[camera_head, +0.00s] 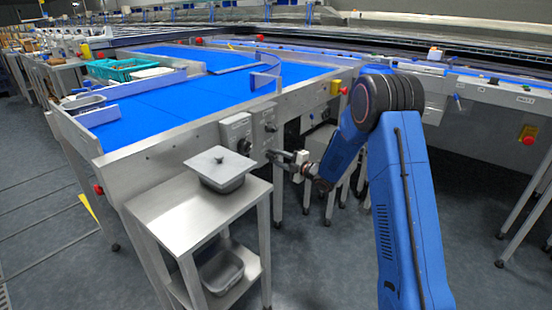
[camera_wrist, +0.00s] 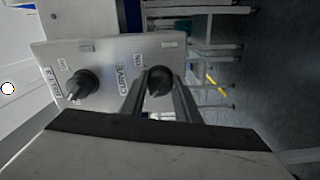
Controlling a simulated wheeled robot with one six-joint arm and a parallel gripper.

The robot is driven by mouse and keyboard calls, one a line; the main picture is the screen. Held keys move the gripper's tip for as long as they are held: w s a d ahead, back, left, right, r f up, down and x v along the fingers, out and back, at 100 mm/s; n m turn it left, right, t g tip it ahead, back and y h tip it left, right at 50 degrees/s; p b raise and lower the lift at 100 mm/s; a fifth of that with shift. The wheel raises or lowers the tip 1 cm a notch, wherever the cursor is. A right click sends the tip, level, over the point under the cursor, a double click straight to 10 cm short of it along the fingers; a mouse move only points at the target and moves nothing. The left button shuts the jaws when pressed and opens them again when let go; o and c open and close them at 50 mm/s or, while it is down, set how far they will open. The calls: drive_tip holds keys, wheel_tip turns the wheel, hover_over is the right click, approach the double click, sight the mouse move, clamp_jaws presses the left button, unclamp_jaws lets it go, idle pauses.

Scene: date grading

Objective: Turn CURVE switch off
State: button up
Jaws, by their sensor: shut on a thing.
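The CURVE switch is a dark round knob (camera_wrist: 160,77) on a grey panel (camera_wrist: 105,60), which the wrist view shows turned sideways. The CURVE label (camera_wrist: 121,80) is beside this knob. My gripper (camera_wrist: 161,84) has one finger on each side of the knob and is shut on it. In the head view my gripper (camera_head: 274,156) is at the low part of the panel (camera_head: 262,118), hiding the CURVE knob. The knob's pointer is not clear, so its setting cannot be read.
A second dark knob (camera_wrist: 83,87) sits close by on the same panel. In the head view, a grey control box (camera_head: 236,128) stands left of it. A steel stand (camera_head: 185,212) with a lidded grey tub (camera_head: 222,170) is near my gripper's left.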

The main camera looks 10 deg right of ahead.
drive_tip(key=shift+s+f, duration=0.1)
idle(0.3)
drive_tip(key=o, duration=1)
drive_tip(key=shift+o, duration=0.2)
drive_tip(key=v, duration=1.7)
drive_tip(key=shift+d, duration=0.2)
drive_tip(key=shift+s, duration=0.15)
drive_tip(key=shift+r, duration=0.25)
